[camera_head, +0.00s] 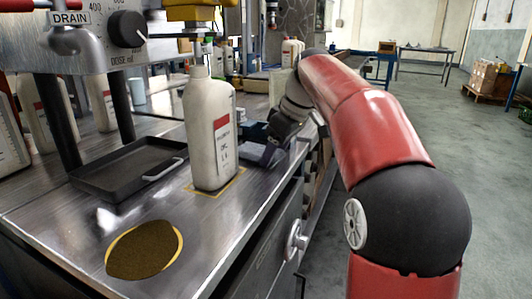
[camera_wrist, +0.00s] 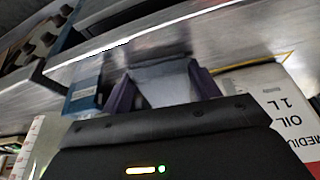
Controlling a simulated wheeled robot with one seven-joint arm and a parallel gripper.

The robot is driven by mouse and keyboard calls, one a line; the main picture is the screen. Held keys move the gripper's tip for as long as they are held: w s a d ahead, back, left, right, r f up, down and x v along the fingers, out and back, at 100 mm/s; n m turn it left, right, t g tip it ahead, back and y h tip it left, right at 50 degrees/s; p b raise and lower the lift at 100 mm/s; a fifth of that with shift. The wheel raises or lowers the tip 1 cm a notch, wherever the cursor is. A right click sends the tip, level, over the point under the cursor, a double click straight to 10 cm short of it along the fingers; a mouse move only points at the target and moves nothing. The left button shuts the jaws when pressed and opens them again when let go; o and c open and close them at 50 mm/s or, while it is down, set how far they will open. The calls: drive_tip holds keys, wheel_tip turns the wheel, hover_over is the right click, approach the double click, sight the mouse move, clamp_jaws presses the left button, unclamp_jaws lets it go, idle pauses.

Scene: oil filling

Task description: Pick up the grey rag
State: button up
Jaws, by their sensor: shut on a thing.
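The grey rag (camera_wrist: 163,86) shows in the wrist view as a pale grey piece between the two purple fingers. My gripper (camera_wrist: 160,72) is shut on it, low at the metal bench top. In the head view my gripper (camera_head: 263,153) is behind and right of the white oil bottle, near the bench's right edge. The rag cannot be made out clearly in the head view.
The white oil bottle (camera_head: 210,130) stands upright close left of my gripper; it also shows in the wrist view (camera_wrist: 290,110). A black tray (camera_head: 120,168) lies left, under the dosing machine (camera_head: 100,35). A brown oval pad (camera_head: 143,250) lies in front. Open floor (camera_head: 470,150) is at right.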

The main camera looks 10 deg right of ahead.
wheel_tip(320, 180, up, 10)
drive_tip(key=p, duration=0.3)
